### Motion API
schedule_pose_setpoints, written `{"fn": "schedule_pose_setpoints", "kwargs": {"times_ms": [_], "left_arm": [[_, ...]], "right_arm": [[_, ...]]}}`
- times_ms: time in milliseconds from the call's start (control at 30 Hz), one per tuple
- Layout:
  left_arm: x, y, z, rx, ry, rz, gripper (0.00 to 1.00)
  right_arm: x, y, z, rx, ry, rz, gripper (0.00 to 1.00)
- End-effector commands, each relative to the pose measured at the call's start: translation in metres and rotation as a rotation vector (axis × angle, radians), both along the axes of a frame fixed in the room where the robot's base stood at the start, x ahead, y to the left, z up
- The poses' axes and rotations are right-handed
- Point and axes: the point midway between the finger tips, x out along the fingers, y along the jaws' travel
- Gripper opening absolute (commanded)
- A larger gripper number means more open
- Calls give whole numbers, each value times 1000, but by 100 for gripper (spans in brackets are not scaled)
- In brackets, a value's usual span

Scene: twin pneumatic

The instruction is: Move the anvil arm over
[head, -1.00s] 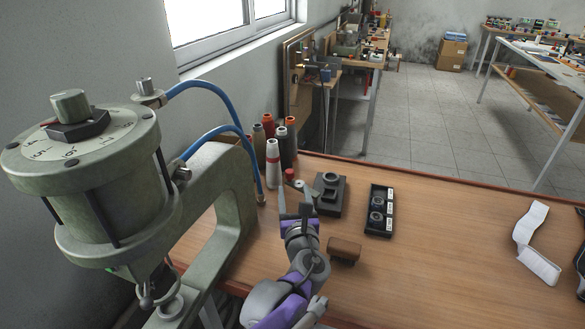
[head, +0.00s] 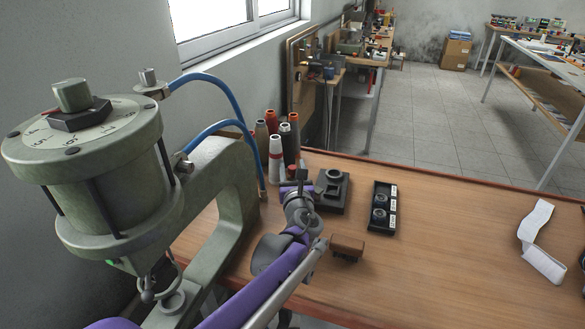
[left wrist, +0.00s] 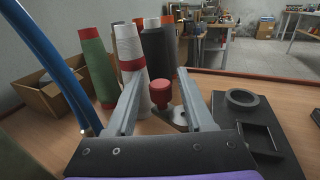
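A red knob (left wrist: 160,94) stands on a small grey metal arm (left wrist: 172,116), which I take to be the anvil arm, on the wooden table. In the left wrist view the knob shows between the two fingers of my left gripper (left wrist: 160,76), which are apart with nothing gripped. I cannot tell whether the knob is fully between the fingertips or a little beyond them. In the head view my left gripper (head: 303,172) is beside a black block with a round ring (head: 332,190) and hides most of the knob. My right gripper is not in view.
A large green pneumatic press (head: 110,180) with blue hoses stands at left. Several thread cones (head: 275,160) stand behind the gripper. A black tray (head: 382,208), a brown block (head: 347,246) and a white strip (head: 537,240) lie on the table, whose right middle is clear.

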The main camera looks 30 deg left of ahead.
Motion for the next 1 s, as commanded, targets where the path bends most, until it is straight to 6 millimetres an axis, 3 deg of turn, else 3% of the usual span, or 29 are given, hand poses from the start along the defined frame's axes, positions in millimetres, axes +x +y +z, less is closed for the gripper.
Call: {"fn": "schedule_pose_setpoints", "kwargs": {"times_ms": [33, 267, 1000], "left_arm": [[0, 0, 0, 0, 0, 0, 42], [0, 0, 0, 0, 0, 0, 0], [0, 0, 0, 0, 0, 0, 0]], "right_arm": [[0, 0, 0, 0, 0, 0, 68], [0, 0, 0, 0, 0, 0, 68], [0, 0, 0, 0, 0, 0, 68]]}}
